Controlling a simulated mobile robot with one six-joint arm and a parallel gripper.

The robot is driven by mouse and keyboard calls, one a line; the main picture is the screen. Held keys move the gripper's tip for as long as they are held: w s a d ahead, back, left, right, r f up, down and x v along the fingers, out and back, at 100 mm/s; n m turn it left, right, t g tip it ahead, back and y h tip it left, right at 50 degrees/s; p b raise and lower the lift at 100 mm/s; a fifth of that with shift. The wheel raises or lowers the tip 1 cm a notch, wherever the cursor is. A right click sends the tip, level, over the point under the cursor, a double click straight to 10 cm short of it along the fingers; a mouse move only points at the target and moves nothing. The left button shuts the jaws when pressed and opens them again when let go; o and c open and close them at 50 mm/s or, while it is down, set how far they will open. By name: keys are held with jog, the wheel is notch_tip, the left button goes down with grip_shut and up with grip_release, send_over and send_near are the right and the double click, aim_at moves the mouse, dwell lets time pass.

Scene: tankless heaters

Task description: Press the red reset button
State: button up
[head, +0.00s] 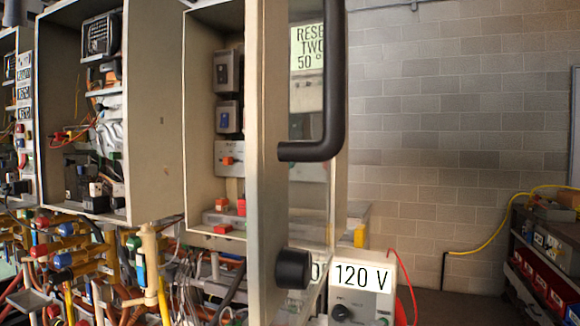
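No part I can name for sure as the red reset button shows. Inside the open middle cabinet (214,20) are small red pieces: an upright red block (241,207), a flat red piece (222,229) and an orange-red switch (228,160) on a grey plate. I cannot tell which, if any, is the button. The cabinet's door (264,200) stands open toward me, seen nearly edge-on. A partly hidden label (307,48) reading "RESE… TWO 50°" shows behind the door's handle. My gripper is not in view.
The door's black handle (334,75) and black knob (293,268) jut out to the right. A "120 V" box (362,300) stands at the bottom. Valves and pipes (75,255) crowd the lower left. Another open cabinet (150,120) is at left. A shelf with red bins (540,285) is far right.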

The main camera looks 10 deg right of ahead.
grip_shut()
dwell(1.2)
